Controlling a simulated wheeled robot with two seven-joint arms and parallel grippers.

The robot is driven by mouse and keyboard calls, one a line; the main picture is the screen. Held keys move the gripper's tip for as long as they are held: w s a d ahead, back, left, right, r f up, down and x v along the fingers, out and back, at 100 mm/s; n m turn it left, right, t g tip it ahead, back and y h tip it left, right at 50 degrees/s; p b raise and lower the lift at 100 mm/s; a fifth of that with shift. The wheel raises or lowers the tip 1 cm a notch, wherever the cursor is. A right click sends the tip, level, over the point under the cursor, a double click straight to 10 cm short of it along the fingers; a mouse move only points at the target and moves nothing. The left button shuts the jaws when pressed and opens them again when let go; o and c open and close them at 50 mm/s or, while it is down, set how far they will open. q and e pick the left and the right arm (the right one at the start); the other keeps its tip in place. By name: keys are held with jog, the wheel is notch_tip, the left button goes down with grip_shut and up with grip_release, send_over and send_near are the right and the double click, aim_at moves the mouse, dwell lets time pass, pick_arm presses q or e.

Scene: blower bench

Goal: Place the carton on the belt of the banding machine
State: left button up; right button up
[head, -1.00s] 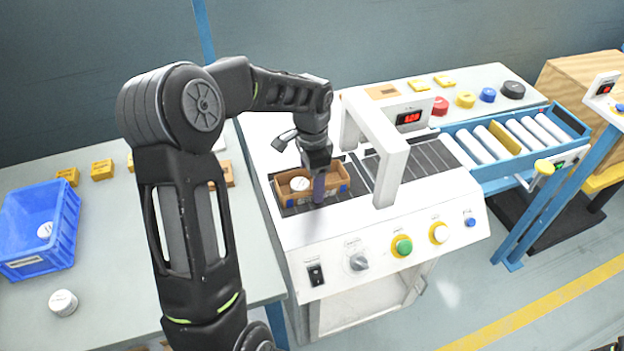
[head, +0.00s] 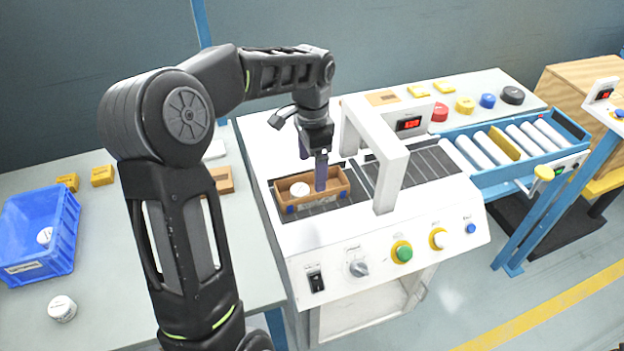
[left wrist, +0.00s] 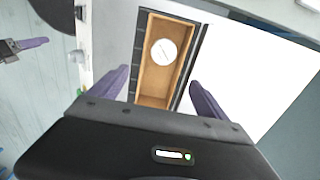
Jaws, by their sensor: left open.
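The small open brown carton (head: 335,198) lies on the dark belt (head: 352,209) of the white banding machine (head: 330,248), left of the arch. A white round tub (head: 299,189) is inside it. My left gripper (head: 313,165) is open above the carton, its purple fingers apart and holding nothing. In the left wrist view the carton (left wrist: 153,88) shows beyond and between the spread fingers (left wrist: 160,95), with clear space to each. A purple finger of what looks like my right gripper (left wrist: 30,43) shows at that view's left edge; its opening cannot be judged.
The machine's white arch (head: 392,165) stands just right of the carton. A roller conveyor (head: 505,145) lies further right. A blue crate (head: 38,232) and another white tub (head: 62,308) are on the left table. Buttons and a knob line the machine's front.

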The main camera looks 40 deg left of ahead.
pick_arm(q)
notch_tip(320, 180, up, 5)
jog(key=shift+r, duration=0.1)
dwell(0.7)
